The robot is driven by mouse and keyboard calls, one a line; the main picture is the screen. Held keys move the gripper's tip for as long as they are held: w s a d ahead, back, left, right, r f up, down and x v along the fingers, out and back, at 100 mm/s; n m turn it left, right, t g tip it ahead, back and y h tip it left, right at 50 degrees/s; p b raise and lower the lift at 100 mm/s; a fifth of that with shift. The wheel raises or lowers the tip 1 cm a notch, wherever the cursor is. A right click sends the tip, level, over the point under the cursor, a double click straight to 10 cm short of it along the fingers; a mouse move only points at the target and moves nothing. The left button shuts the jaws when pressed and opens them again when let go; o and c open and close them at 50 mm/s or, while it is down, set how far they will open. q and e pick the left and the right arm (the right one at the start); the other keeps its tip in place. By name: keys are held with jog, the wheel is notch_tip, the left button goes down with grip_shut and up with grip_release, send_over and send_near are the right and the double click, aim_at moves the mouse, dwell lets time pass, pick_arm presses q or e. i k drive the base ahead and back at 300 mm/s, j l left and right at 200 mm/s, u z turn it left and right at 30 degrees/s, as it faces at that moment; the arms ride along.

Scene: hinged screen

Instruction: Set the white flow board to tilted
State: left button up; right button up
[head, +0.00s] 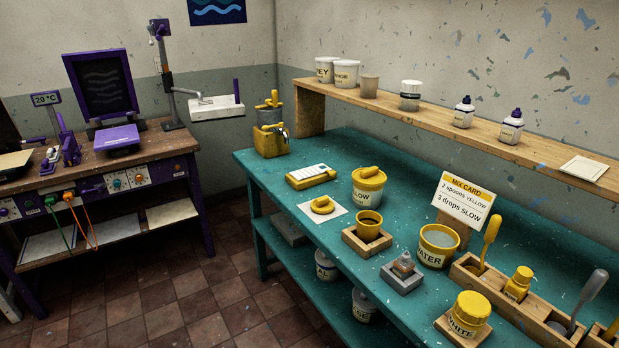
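A white board (216,107) stands out from the wall at the back, between the wooden bench and the teal table. It looks roughly level from here, though its exact angle is hard to judge. A purple upright handle (236,91) rises at its right end. A small pale piece lies across its left part, by the arm of a tall stand (165,75). It looks like the flow board, but no label shows. Neither of my grippers is in view.
The wooden bench (150,146) at left carries a dark purple-framed screen (101,82). The teal table (268,164) at right holds yellow pots, a mix card (465,200) and a water tub (437,246). A shelf (440,115) runs above it. Tiled floor (190,305) is open between.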

aim_at(311, 172)
jog(key=i+j+z, duration=0.1)
jog(key=j, duration=0.25)
jog(key=i+j+z, duration=0.1)
jog(key=i+j, duration=0.2)
jog(key=i+j+z, duration=0.1)
jog(key=j, duration=0.35)
jog(key=i+j+z, duration=0.1)
jog(key=j, duration=0.3)
jog(key=i+j+z, duration=0.15)
jog(key=j, duration=0.25)
jog(key=i+j+z, duration=0.1)
jog(key=i+j, duration=0.15)
jog(key=j, duration=0.15)
